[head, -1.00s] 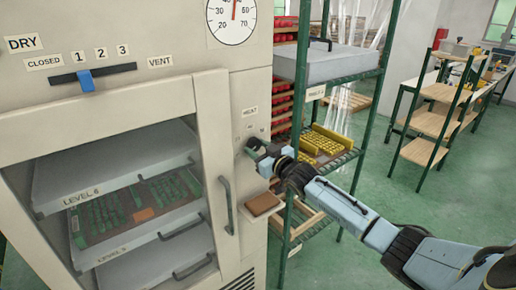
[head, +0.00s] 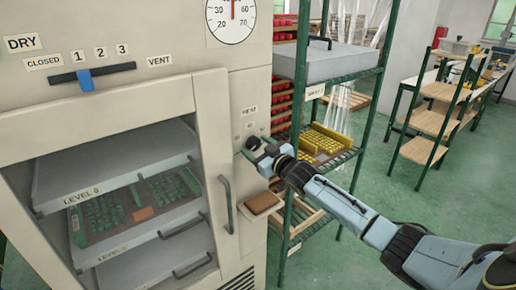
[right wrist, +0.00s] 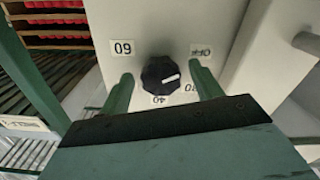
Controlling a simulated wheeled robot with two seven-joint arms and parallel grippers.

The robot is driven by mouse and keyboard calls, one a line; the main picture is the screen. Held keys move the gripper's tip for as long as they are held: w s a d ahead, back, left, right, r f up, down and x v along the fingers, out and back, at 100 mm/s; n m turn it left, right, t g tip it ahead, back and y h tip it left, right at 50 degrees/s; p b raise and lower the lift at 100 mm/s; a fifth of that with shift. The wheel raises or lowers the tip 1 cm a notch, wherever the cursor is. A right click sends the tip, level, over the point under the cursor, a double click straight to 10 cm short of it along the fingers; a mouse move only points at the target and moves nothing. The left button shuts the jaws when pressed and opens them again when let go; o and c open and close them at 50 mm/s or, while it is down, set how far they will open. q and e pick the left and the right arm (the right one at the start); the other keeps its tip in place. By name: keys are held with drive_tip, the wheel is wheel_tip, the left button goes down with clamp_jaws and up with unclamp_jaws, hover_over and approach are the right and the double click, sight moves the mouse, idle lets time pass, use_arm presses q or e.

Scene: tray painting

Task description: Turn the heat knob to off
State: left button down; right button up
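The dark round heat knob (head: 253,143) is on the front panel of the dryer, below the HEAT label (head: 249,112). In the right wrist view the knob (right wrist: 159,75) has a white pointer mark aimed right, between the OFF label (right wrist: 201,52) and the partly hidden number below it (right wrist: 192,87). The 40 label (right wrist: 160,99) and the 60 label (right wrist: 122,47) also show, upside down. My right gripper (head: 259,149) is at the knob. In the wrist view its fingers (right wrist: 162,82) are open, one on each side, with gaps to the knob. My left gripper is not in view.
The dryer's glass door (head: 212,110) is on the left, with a vertical handle (head: 227,204). A vent slider (head: 86,80) sits above it. A brown block (head: 263,203) sticks out below the knob. A green rack (head: 369,110) stands close on the right.

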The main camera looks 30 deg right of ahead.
drive_tip(key=s+d, duration=0.1)
drive_tip(key=s, duration=1.2)
drive_tip(key=shift+s, duration=0.2)
idle(0.4)
drive_tip(key=s+f+m+g+h+b, duration=0.1)
drive_tip(key=s+f+g, duration=0.25)
drive_tip(key=f, duration=0.85)
drive_tip(key=s+f+m+g+h+b, duration=0.15)
drive_tip(key=s+f, duration=0.35)
drive_tip(key=f, duration=0.8)
drive_tip(key=s+f+g, duration=0.3)
drive_tip(key=s+f, duration=0.2)
drive_tip(key=f, duration=0.7)
drive_tip(key=s+a+f+g+b, duration=0.1)
drive_tip(key=s+a+f+g, duration=0.25)
drive_tip(key=s+f, duration=0.5)
drive_tip(key=s+a+f+g, duration=0.2)
drive_tip(key=s+a+f, duration=0.2)
drive_tip(key=s+f, duration=0.45)
drive_tip(key=s+a+f+g, duration=0.1)
drive_tip(key=s+a+f, duration=0.2)
drive_tip(key=s, duration=0.5)
drive_tip(key=s+a+f+g+b, duration=0.1)
drive_tip(key=s+a+f+g, duration=0.1)
drive_tip(key=s+a, duration=0.3)
drive_tip(key=s+n+y, duration=0.1)
drive_tip(key=s, duration=0.3)
drive_tip(key=shift+f, duration=0.4)
